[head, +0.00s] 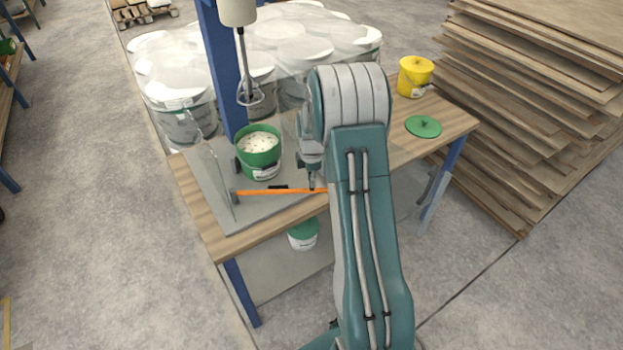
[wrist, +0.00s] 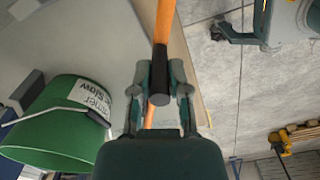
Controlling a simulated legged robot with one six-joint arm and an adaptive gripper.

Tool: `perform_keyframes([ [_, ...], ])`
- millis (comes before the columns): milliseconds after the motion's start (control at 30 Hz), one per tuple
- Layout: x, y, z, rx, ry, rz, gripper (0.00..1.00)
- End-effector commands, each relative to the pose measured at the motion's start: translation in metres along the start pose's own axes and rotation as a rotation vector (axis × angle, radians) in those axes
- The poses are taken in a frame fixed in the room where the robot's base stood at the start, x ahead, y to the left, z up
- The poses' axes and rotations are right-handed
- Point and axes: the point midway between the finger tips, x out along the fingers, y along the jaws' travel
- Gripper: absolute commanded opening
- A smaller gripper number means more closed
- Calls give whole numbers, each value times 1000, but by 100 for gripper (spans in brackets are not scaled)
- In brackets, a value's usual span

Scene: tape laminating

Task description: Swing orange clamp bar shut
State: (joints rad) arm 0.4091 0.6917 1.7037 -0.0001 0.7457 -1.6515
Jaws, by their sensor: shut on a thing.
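The orange clamp bar (head: 255,192) runs nearly level across the front of the green bucket (head: 259,150), above the grey base plate on the bench. Its left end meets a small grey post (head: 234,196). A black grip sits on the bar (wrist: 160,82). My gripper (head: 312,187) is at the bar's right part. In the wrist view my gripper (wrist: 159,92) has a finger on each side of the bar at the black grip and is shut on it. The bucket (wrist: 62,130) lies left of the bar in that view, apart from my gripper. My arm hides the bar's far right end.
A mixer whisk (head: 247,92) hangs above the bucket on a blue column. A green lid (head: 423,126) and a yellow bucket (head: 415,76) stand at the bench's right. A transparent guard (head: 212,165) is at the left. Stacked boards (head: 545,90) are beyond the bench.

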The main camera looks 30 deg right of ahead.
Motion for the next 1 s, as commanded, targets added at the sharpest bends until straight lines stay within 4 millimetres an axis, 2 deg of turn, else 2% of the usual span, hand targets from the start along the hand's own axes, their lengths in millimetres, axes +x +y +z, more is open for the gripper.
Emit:
perform_keyframes([
  [33,2,-1,0,0,0,-4,27],
  [100,1,-1,0,0,0,-4,57],
  [467,0,-1,0,1,0,-1,57],
  [567,-7,0,0,1,0,2,57],
  [667,-23,0,0,1,0,4,57],
  [1000,-92,0,0,0,0,2,57],
])
